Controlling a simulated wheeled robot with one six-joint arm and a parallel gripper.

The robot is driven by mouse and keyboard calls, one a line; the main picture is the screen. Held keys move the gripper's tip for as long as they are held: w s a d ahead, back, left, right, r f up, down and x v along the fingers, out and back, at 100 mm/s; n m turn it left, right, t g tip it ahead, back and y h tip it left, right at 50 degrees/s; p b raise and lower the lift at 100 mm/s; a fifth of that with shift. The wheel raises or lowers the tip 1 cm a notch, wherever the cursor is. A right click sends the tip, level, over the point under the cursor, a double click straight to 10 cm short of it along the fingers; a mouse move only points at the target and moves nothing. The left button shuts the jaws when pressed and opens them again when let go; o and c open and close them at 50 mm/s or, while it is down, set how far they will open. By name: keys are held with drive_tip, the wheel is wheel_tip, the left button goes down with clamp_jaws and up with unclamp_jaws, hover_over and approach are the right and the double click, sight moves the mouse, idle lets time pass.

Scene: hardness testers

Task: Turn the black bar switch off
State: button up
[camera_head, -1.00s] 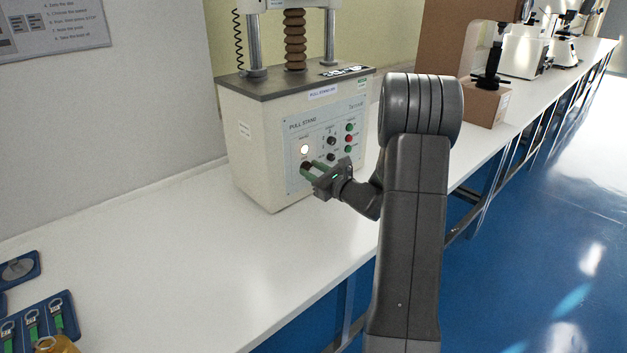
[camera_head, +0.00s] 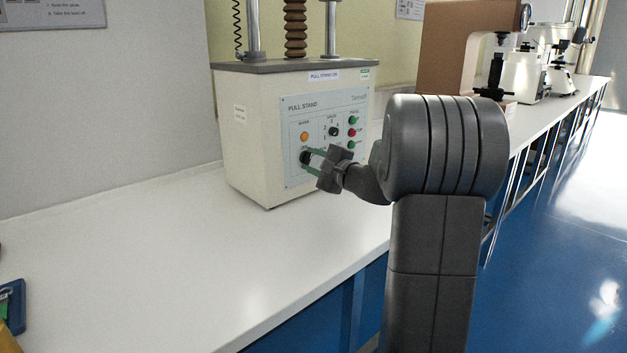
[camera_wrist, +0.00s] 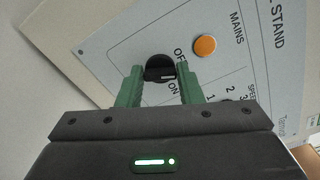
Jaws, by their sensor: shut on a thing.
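The black bar switch (camera_wrist: 160,69) sits on the pull stand's front panel, below the MAINS lamp. In the wrist view its white mark points right, toward the OFF and ON lettering; I cannot tell exactly which it meets. My gripper (camera_head: 312,162) reaches the panel from the right, its green fingers on either side of the switch and shut on it. In the head view the switch (camera_head: 304,157) is partly hidden by the fingers. The round MAINS lamp (camera_wrist: 205,46) is plain orange, also in the head view (camera_head: 304,136).
The pull stand (camera_head: 245,150) stands on a long white bench (camera_head: 150,250). Other knobs and green and red buttons (camera_head: 352,132) are close to the right of my gripper. A brown tester (camera_head: 450,50) stands farther right. The bench left of the stand is mostly clear.

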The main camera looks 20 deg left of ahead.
drive_tip(key=n+b, duration=0.1)
drive_tip(key=b, duration=0.1)
drive_tip(key=n+b, duration=0.2)
drive_tip(key=shift+s+f, duration=0.1)
drive_tip(key=shift+f, duration=0.3)
drive_tip(key=shift+r+n+b, duration=0.15)
drive_tip(key=shift+n+b, duration=0.75)
drive_tip(key=shift+b, duration=0.35)
drive_tip(key=shift+r, duration=0.1)
drive_tip(key=o, duration=1)
drive_tip(key=p+v, duration=0.2)
drive_tip(key=v, duration=1.1)
drive_tip(key=shift+d, duration=0.4)
